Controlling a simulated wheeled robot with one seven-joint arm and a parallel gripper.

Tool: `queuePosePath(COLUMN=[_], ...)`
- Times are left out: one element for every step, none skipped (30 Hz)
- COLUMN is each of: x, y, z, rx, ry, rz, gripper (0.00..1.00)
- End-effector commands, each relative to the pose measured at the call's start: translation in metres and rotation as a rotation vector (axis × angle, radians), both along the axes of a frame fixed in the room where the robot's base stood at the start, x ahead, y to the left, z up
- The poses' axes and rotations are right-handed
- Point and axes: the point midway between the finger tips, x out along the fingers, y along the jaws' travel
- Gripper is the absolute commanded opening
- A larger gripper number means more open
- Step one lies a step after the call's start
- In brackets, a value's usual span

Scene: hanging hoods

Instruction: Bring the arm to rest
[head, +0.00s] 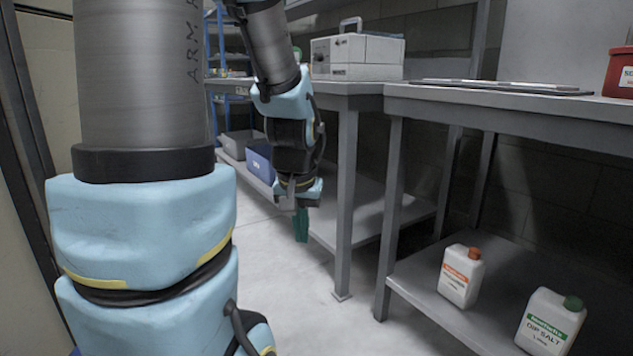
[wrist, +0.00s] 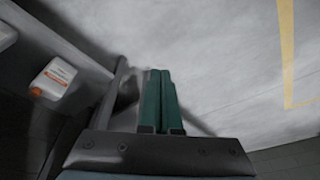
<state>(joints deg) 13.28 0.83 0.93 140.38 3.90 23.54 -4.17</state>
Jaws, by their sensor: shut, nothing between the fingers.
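My gripper (head: 301,226) hangs below my blue and grey arm in the middle of the head view, with its green fingers pointing down. It is beside the grey workbench's front leg, over the pale floor. In the wrist view my gripper (wrist: 160,78) shows its two green fingers side by side and shut, with nothing held between them. The floor lies beyond the fingertips.
Grey workbenches (head: 420,92) stand to the right, with a leg (head: 346,200) near my gripper. A white box (head: 357,57) and a red container (head: 620,72) stand on top. Two white bottles (head: 460,277) (head: 549,322) stand on the lower shelf. A blue bin (head: 259,162) sits behind my gripper.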

Motion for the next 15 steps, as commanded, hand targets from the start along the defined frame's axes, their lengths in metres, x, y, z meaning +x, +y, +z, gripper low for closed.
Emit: queuePosePath(x=[-0.014,-0.021,-0.032,-0.040,-0.048,-0.059,-0.054,-0.053,-0.053,-0.053,-0.053,-0.053,-0.052,-0.052,-0.052], y=[0.013,0.019,0.026,0.031,0.036,0.042,0.039,0.038,0.038,0.038,0.038,0.038,0.038,0.038,0.038], z=[-0.007,-0.011,-0.017,-0.021,-0.024,-0.029,-0.015,-0.009,-0.003,0.002,0.007,0.014,0.020,0.025,0.033], rx=[0.000,-0.001,-0.002,-0.003,-0.005,-0.009,-0.008,-0.008,-0.008,-0.008,-0.008,-0.008,-0.008,-0.008,-0.008], ry=[0.038,0.057,0.084,0.103,0.122,0.147,0.137,0.135,0.134,0.134,0.134,0.133,0.133,0.133,0.133], rz=[0.031,0.046,0.066,0.081,0.095,0.115,0.105,0.103,0.102,0.101,0.101,0.101,0.101,0.101,0.101], gripper=[0.00,0.00,0.00,0.00,0.00,0.00,0.00,0.00,0.00,0.00,0.00,0.00,0.00,0.00,0.00])
